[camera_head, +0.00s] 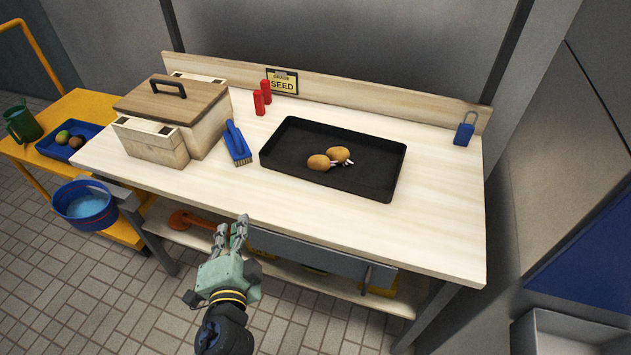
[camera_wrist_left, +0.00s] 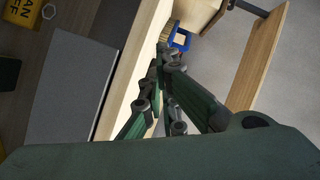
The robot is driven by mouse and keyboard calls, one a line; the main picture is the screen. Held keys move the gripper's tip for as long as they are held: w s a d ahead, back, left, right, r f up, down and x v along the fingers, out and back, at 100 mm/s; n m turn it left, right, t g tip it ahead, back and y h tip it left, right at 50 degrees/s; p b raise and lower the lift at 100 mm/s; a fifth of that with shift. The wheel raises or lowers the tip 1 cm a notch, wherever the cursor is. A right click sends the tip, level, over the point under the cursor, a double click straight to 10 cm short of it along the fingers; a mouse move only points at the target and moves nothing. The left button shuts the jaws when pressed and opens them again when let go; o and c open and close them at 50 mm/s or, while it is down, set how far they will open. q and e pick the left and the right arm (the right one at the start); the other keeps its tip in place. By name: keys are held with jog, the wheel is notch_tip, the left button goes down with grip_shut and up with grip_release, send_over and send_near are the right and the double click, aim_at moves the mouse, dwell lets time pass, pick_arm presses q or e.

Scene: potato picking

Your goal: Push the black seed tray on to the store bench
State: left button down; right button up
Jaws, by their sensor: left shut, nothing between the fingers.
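The black seed tray (camera_head: 375,178) lies flat on the light wooden bench (camera_head: 420,238), right of its middle, under a yellow SEED sign (camera_head: 283,81). Two potatoes (camera_head: 329,159) with pale sprouts lie in it. My left gripper (camera_head: 240,222) is shut and empty. It is in front of the bench's front edge, to the lower left of the tray and apart from it. In the left wrist view its fingers (camera_wrist_left: 158,65) show close to the bench edge; the tray is not seen there. My right gripper is not in view.
A wooden box with a handled lid (camera_head: 172,98) and a blue brush (camera_head: 237,143) stand left of the tray. A blue padlock (camera_head: 465,130) is at the right. A yellow cart (camera_head: 85,105) and blue bucket (camera_head: 85,205) are at the left.

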pick_arm(q)
jog(key=d+m+h, duration=0.2)
jog(key=d+m, duration=0.1)
jog(key=d, duration=0.1)
jog(key=d+m+t+h, duration=0.1)
jog(key=d+m+h, duration=0.1)
jog(key=d+m, duration=0.1)
jog(key=w+d+m+h, duration=0.1)
jog(key=d+m+h, duration=0.2)
jog(key=d, duration=0.3)
jog(key=shift+d+r+m, duration=0.1)
jog(key=shift+r+m, duration=0.2)
jog(key=shift+m, duration=0.1)
jog(key=x, duration=0.7)
jog(key=p+x, duration=0.1)
jog(key=x, duration=0.5)
jog(key=shift+w+d+r+p, duration=0.15)
jog(key=shift+w+p, duration=0.15)
jog(key=shift+w, duration=0.05)
